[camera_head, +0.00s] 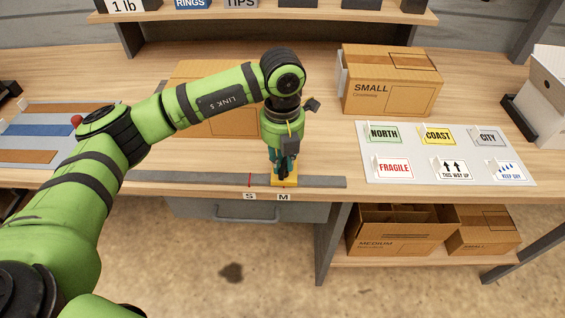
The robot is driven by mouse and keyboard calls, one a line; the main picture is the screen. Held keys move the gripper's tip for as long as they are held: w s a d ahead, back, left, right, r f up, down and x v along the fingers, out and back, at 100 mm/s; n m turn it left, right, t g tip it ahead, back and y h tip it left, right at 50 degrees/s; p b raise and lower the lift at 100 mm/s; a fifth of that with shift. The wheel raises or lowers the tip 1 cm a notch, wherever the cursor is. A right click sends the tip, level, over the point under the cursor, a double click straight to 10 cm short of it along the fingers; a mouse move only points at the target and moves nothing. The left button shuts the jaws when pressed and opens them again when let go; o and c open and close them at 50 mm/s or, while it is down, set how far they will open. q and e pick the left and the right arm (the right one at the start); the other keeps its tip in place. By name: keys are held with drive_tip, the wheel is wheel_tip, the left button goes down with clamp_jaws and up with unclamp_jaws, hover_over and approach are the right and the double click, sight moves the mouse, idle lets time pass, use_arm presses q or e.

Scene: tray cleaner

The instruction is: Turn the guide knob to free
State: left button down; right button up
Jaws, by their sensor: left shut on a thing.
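A yellow-orange guide block (285,181) sits on the grey rail (325,182) along the bench's front edge, just above the M label (284,197). My left gripper (281,174) points down over the guide, shut on its knob. The fingers hide the knob, so I cannot tell which way it is turned. An S label (249,196) and a thin red mark on the rail are to the left. My right gripper is out of view.
A closed SMALL box (390,85) and a sheet of label cards (440,176) lie to the right. Another box (215,125) is behind my arm. A red ball-topped piece (76,121) is at left. More boxes sit on the lower shelf.

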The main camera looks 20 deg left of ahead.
use_arm(q)
drive_tip(key=shift+n+b, duration=0.45)
drive_tip(key=shift+n, duration=0.75)
drive_tip(key=shift+r, duration=0.1)
drive_tip(key=c, duration=1.1)
unclamp_jaws()
drive_tip(key=shift+c, duration=0.2)
wheel_tip(320, 180, up, 12)
